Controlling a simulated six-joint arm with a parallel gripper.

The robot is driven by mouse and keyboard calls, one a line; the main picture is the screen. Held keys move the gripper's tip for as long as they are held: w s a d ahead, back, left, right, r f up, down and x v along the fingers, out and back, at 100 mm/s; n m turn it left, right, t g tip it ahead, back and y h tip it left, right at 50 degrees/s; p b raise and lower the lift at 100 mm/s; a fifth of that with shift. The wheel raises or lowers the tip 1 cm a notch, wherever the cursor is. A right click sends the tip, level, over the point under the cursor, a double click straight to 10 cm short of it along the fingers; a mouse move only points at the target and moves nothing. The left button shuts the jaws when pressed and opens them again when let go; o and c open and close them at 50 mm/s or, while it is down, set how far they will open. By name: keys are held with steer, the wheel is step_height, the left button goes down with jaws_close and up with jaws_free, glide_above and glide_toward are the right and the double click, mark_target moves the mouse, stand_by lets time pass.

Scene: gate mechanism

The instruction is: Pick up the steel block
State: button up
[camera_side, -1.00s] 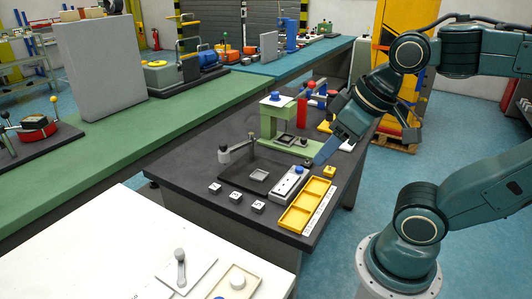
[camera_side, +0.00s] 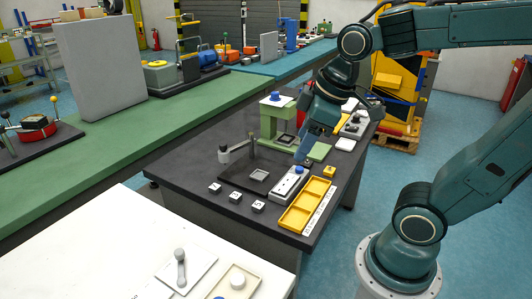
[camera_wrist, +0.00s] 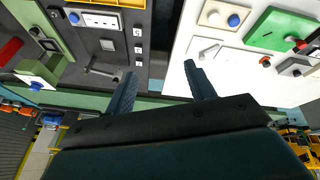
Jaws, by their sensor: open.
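Three small dark grey blocks with pale marked tops stand in a row on the dark table: a left one (camera_side: 215,187), a middle one (camera_side: 235,196) and a right one (camera_side: 258,206). I cannot read the marks well enough to tell which is the steel block. In the wrist view the blocks show as small squares (camera_wrist: 137,48) beyond the left finger. My gripper (camera_side: 300,157) is above the far part of the table, apart from the blocks. In the wrist view my gripper (camera_wrist: 162,88) has its fingers wide apart with nothing between them.
A yellow tray (camera_side: 293,217) and a white panel with a blue button (camera_side: 287,187) lie right of the blocks. A lever post (camera_side: 253,150) and a green press (camera_side: 268,122) stand behind. A white table (camera_side: 130,235) is in front.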

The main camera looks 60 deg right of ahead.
steer(key=w+d+f+n+g, duration=0.2)
steer(key=w+d+f+n, duration=0.2)
steer(key=w+f+n, duration=0.4)
steer(key=n+g, duration=0.2)
steer(key=n, duration=0.4)
glide_above(258, 205)
step_height(258, 205, down, 9)
steer(key=shift+s, duration=0.25)
step_height(258, 205, down, 8)
steer(key=shift+f, duration=0.2)
steer(key=shift+w+d+f, duration=0.1)
steer(key=shift+w+f, duration=0.05)
steer(key=shift+f, duration=1.15)
steer(key=shift+w+f, duration=0.1)
steer(key=shift+f, duration=1.15)
